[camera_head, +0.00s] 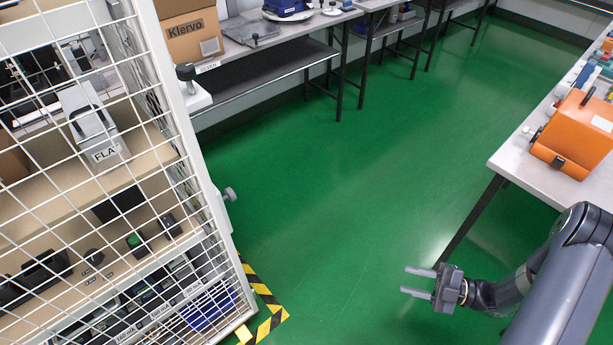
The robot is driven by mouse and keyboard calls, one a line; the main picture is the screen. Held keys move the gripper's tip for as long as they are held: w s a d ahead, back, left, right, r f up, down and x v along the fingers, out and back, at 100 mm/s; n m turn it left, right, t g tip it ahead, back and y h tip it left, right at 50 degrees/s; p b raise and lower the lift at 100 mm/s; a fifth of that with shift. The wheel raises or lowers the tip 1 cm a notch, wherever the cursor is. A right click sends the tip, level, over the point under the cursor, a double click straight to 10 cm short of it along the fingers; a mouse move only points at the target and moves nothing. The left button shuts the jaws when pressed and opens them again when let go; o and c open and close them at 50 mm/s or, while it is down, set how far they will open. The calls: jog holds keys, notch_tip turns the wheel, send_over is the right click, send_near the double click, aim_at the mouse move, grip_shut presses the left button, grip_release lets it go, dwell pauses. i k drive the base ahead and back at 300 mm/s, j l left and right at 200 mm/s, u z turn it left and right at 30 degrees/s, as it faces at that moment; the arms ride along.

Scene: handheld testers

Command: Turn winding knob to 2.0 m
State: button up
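An orange boxy tester (575,135) stands on the light-topped table at the right. A small light knob-like part (537,133) sticks out from its left side; I cannot tell if it is the winding knob, and no scale reading is legible. My gripper (406,280) is in the lower right over the green floor, left of and in front of that table. Its two fingers point left and are apart, with nothing between them. It is well away from the tester and touches nothing.
A white wire-mesh cage (95,190) with devices on shelves fills the left. Yellow-black tape (262,323) marks the floor at its corner. A bench (235,50) at the back holds a Klervo box (191,32). The green floor (340,190) between is clear.

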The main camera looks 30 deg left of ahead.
aim_at(230, 194)
jog(key=i+u, duration=0.25)
jog(key=u, duration=0.15)
jog(key=i+u, duration=0.25)
jog(key=u, duration=0.15)
jog(key=i+u, duration=0.25)
jog(key=u, duration=0.2)
jog(key=i+j+u, duration=0.1)
jog(key=i+u, duration=0.65)
jog(key=i+l, duration=0.05)
jog(key=i, duration=0.05)
